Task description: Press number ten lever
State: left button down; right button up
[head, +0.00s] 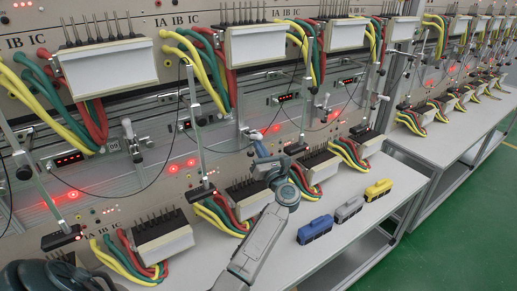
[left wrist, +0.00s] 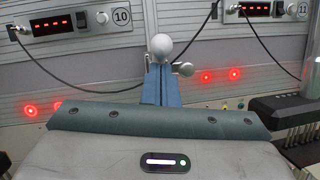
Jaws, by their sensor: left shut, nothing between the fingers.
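The lever with a white ball knob (left wrist: 160,46) stands on the wall panel, to the right of the number 10 label (left wrist: 121,16) in the left wrist view. My left gripper (left wrist: 161,68) is shut and empty, with its blue fingers pointing at the panel just below the ball in that view. I cannot tell whether the fingertips touch the lever. In the head view my left gripper (head: 261,149) is at the panel near the middle, and its fingers partly hide the lever. My right gripper is not in view.
The number 11 label (left wrist: 302,9) is at the upper right of the left wrist view. A black cable hangs across the panel. Terminal boxes (head: 163,241) with coloured cables line the bench. Blue (head: 315,229), grey (head: 349,209) and yellow (head: 378,189) blocks sit right of my arm.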

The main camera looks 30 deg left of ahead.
aim_at(258, 136)
pick_arm(q)
jog(key=r+h+p, duration=0.1)
jog(key=p, duration=0.1)
jog(key=r+g+h+p, duration=0.1)
jog(key=r+p, duration=0.1)
jog(key=p, duration=0.1)
jog(key=r+g+h+p, duration=0.1)
jog(key=h+p, duration=0.1)
jog(key=p, duration=0.1)
jog(key=shift+w+a+r+n, duration=0.15)
jog(key=shift+a+r+n, duration=0.05)
jog(key=shift+a+n, duration=0.2)
jog(key=shift+p, duration=0.35)
jog(key=shift+w+a+r+b, duration=0.25)
jog(key=shift+a+r, duration=0.25)
jog(key=shift+r, duration=0.05)
jog(key=shift+w+a+r+b, duration=0.2)
jog(key=shift+a+r+b, duration=0.05)
jog(key=shift+a+r, duration=0.25)
jog(key=shift+r, duration=0.35)
jog(key=shift+r+g, duration=0.15)
jog(key=shift+g, duration=0.15)
